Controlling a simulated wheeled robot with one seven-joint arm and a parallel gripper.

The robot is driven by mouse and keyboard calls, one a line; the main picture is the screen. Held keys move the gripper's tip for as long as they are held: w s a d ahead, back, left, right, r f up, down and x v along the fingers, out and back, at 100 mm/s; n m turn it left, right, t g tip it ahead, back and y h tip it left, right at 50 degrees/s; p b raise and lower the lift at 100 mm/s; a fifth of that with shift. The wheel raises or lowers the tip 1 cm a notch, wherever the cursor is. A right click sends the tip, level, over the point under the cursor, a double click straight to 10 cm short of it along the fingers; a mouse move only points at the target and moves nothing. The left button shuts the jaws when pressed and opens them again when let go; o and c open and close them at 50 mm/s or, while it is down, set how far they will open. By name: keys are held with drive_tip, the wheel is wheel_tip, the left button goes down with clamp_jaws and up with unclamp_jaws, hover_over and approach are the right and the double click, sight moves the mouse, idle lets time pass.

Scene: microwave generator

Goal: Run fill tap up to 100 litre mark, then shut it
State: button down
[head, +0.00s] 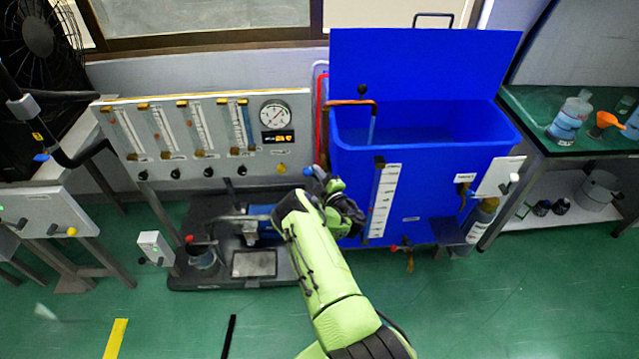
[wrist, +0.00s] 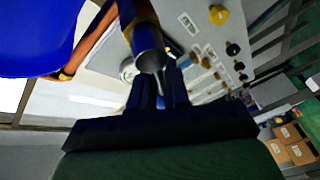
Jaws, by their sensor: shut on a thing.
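The blue tank (head: 440,165) stands at centre right in the head view, its lid raised; its wall shows at the left of the wrist view (wrist: 35,40). A copper fill pipe (head: 350,103) bends over its rim, and a pale blue stream (head: 371,128) shows below its end. A white scale strip (head: 382,200) with a dark sight tube runs down the tank front; its marks and level are too small to read. My gripper (head: 325,180) is at the tank's left front corner. In the wrist view its fingers (wrist: 157,95) are shut at the fill tap (wrist: 150,55), whose grasped part is mostly hidden.
A flowmeter panel (head: 205,135) with a round gauge stands left of the tank. A pump base (head: 230,265) lies below it. A bench (head: 530,115) with bottles is at the right. A hose valve (head: 405,247) sticks out low on the tank.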

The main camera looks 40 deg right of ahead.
drive_tip(key=shift+s+d+r+m+t+h+b, duration=0.15)
drive_tip(key=shift+r+m+t+h+b, duration=0.1)
drive_tip(key=shift+m, duration=0.45)
drive_tip(key=shift+s+d+r+m+t+h+b, duration=0.15)
drive_tip(key=shift+m+t+h, duration=0.1)
drive_tip(key=shift+m, duration=0.45)
drive_tip(key=c, duration=1.2)
unclamp_jaws()
drive_tip(key=shift+w, duration=0.1)
